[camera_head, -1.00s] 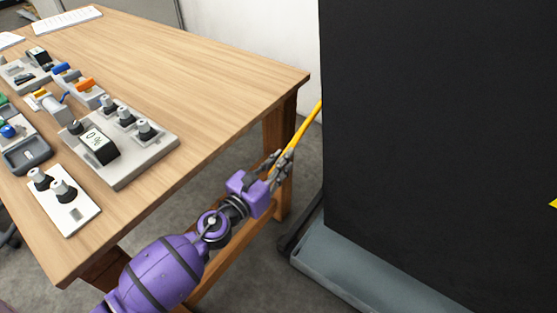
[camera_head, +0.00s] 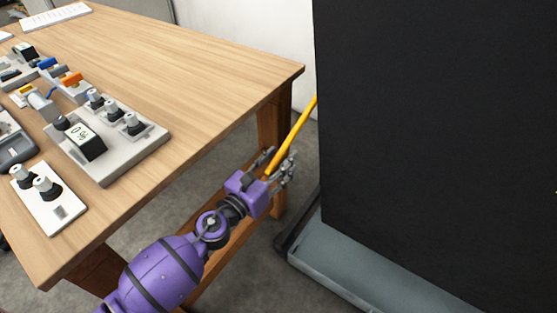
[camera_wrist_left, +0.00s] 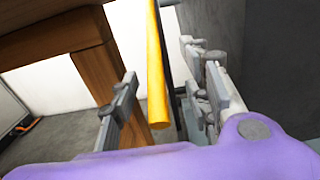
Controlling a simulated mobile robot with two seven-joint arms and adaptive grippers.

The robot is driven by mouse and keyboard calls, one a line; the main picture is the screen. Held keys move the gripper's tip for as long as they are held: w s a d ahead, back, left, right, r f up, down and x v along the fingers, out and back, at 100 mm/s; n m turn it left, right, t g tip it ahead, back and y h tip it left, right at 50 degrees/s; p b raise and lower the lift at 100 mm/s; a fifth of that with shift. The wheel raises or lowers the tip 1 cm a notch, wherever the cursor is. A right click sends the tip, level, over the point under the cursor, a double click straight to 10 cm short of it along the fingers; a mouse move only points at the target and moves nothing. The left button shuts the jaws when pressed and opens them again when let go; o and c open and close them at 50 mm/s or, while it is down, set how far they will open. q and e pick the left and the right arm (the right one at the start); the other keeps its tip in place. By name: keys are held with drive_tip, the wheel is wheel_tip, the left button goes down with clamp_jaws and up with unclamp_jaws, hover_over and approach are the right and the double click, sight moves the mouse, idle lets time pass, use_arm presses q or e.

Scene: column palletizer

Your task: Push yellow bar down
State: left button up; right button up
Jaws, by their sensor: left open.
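The yellow bar (camera_head: 293,136) sticks out slantwise from behind the left edge of the black panel, in the gap between panel and table. In the left wrist view the bar (camera_wrist_left: 157,75) runs down from the top, and its blunt end lies between the two fingers. My left gripper (camera_head: 279,164) is open around the bar's lower end. In the wrist view the gripper (camera_wrist_left: 165,95) shows a gap on both sides of the bar, so it does not grip it. The bar's far end is hidden behind the panel. My right gripper is not in view.
A wooden table (camera_head: 190,65) stands close on the left, with several control boxes (camera_head: 108,135) on top. The large black panel (camera_head: 430,110) fills the right, above a grey base (camera_head: 350,275). Grey floor shows between table and base.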

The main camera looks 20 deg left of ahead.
use_arm(q)
drive_tip(key=shift+a, duration=0.1)
idle(0.3)
drive_tip(key=shift+s+a, duration=0.1)
drive_tip(key=shift+s, duration=0.15)
drive_tip(key=b+v, duration=0.3)
drive_tip(key=v, duration=0.9)
drive_tip(key=shift+s+b, duration=0.2)
drive_tip(key=shift+b, duration=0.2)
drive_tip(key=shift+a+r, duration=0.1)
